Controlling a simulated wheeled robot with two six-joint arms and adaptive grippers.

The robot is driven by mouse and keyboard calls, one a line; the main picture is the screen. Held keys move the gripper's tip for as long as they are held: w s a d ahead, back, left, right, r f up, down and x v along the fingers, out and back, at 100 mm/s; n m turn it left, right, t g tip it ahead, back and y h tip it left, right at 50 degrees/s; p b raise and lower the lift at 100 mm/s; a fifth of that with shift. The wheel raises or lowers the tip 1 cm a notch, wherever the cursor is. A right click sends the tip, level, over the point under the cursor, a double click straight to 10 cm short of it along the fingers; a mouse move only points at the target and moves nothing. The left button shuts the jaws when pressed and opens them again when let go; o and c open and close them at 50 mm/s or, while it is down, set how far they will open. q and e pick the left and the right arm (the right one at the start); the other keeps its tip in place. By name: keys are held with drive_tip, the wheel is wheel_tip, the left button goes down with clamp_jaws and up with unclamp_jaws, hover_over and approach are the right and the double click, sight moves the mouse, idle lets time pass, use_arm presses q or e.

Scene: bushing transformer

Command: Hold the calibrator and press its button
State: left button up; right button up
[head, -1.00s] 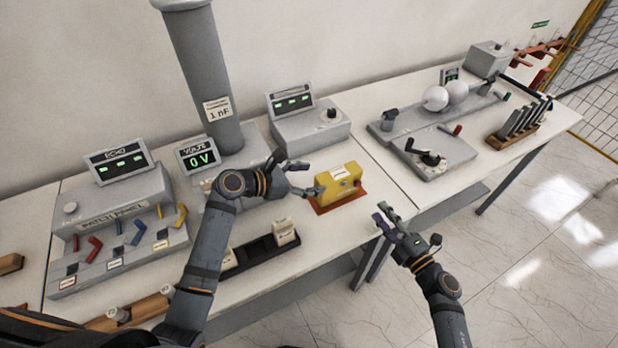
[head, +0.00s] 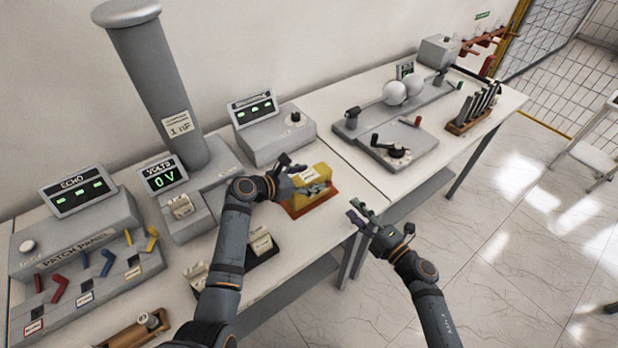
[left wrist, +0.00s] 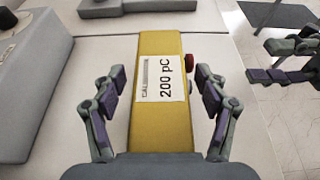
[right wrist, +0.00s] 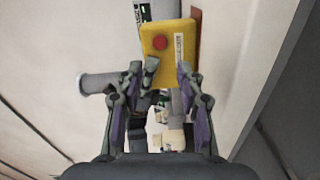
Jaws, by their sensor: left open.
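The calibrator is a yellow box (head: 322,172) on a red-brown base (head: 297,212) on the table. Its label reads "200 pC" in the left wrist view (left wrist: 146,115). Its red button (left wrist: 190,63) is on the right side there and faces the camera in the right wrist view (right wrist: 160,42). My left gripper (head: 304,178) is open, its fingers on either side of the calibrator with gaps visible in the left wrist view. My right gripper (head: 361,218) is apart from the calibrator, off the button side near the table's front edge. Its fingers (right wrist: 168,72) are apart and empty.
A grey metered box (head: 275,140) stands behind the calibrator. A dark rack (head: 262,250) with pale blocks is to its left. A crank box (head: 390,150) and white spheres (head: 403,90) are to the right. Open floor lies beyond the table's front edge.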

use_arm(q)
drive_tip(key=shift+c, duration=0.3)
drive_tip(key=c, duration=1.4)
clamp_jaws()
use_arm(e)
clamp_jaws()
